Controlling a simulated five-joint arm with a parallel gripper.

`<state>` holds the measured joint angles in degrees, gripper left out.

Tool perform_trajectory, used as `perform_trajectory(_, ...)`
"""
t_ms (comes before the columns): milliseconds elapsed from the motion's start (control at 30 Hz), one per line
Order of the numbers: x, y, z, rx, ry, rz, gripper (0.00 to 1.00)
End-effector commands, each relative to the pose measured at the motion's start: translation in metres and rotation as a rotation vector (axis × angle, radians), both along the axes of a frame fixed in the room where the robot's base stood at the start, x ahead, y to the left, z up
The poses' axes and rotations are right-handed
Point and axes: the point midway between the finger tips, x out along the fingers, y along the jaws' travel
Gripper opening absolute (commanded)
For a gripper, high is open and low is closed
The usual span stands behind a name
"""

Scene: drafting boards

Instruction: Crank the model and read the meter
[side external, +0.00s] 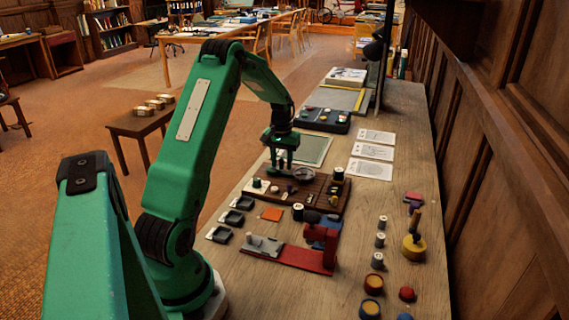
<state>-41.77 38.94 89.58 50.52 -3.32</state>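My gripper (280,165) points down over the left part of a dark wooden board (325,202). I cannot tell whether the tips touch a part on the board. The board carries a round dial (304,174), which looks like the meter, and several small posts and knobs. The dial's reading is too small to make out. In front stands a red-based device (300,259) with a grey plate and a red upright block, possibly the model. I cannot make out a crank handle clearly.
White cards (372,152) lie at right. A yellow round item with an upright handle (414,247), small cylinders and coloured pieces stand at front right. A dark box (322,120) is behind.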

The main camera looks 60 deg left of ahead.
Motion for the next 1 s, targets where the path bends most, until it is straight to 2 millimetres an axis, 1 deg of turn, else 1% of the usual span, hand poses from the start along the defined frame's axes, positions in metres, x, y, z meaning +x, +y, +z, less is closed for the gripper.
perform_trajectory(167,0.0,0.0,0.006,0.0,0.0,0.0,0.38)
perform_trajectory(1000,0.001,0.0,0.054,0.001,-0.001,0.0,0.38)
